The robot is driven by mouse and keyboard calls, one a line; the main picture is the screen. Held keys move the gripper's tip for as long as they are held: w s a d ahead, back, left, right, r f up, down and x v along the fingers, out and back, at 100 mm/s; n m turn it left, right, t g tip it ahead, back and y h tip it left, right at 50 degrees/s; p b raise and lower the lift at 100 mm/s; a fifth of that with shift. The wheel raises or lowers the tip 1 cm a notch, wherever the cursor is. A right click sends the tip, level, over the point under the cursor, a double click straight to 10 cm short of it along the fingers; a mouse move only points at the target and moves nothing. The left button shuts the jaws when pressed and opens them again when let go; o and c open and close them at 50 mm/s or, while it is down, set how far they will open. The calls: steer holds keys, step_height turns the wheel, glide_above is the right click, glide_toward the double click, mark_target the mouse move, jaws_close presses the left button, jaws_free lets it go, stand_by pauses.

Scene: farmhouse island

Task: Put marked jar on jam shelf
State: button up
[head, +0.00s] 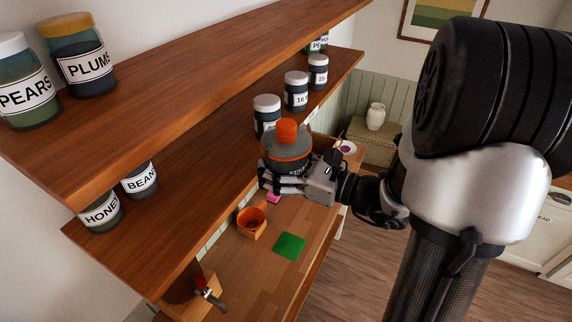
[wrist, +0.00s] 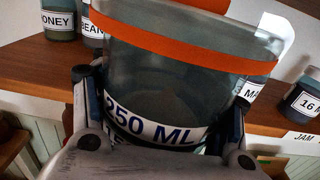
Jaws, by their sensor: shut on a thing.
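My gripper (head: 283,180) is shut on a grey glass jar (head: 287,150) with an orange band and an orange top. In the wrist view the jar (wrist: 165,80) fills the middle, with a finger on each side and a "250 ML" label low on it. The gripper holds it beside the front edge of the lower wooden shelf (head: 200,185). In the wrist view the shelf edge (wrist: 265,118) passes behind the jar, and a "JAM" label (wrist: 303,137) shows at its right. Whether the jar touches the shelf cannot be told.
Jars "16" (head: 296,92) and "25" (head: 317,72) and another white-lidded jar (head: 266,112) stand close behind. Honey (head: 101,212) and bean (head: 140,180) jars stand at the left. The upper shelf (head: 190,75) overhangs.

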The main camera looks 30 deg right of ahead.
steer(key=shift+f+b+x, duration=0.2)
steer(key=shift+b+x, duration=0.2)
steer(key=shift+x, duration=1.95)
steer(key=shift+f+b+x, duration=0.2)
steer(key=shift+b+x, duration=0.2)
steer(key=shift+x, duration=1.9)
steer(key=shift+f+b+x, duration=0.25)
steer(key=shift+b+x, duration=0.15)
steer(key=shift+x, duration=1.95)
steer(key=shift+f+b, duration=0.6)
steer(key=o, duration=1.7)
steer(key=shift+s+f, duration=0.1)
steer(key=v, duration=1.2)
steer(key=shift+o, duration=0.5)
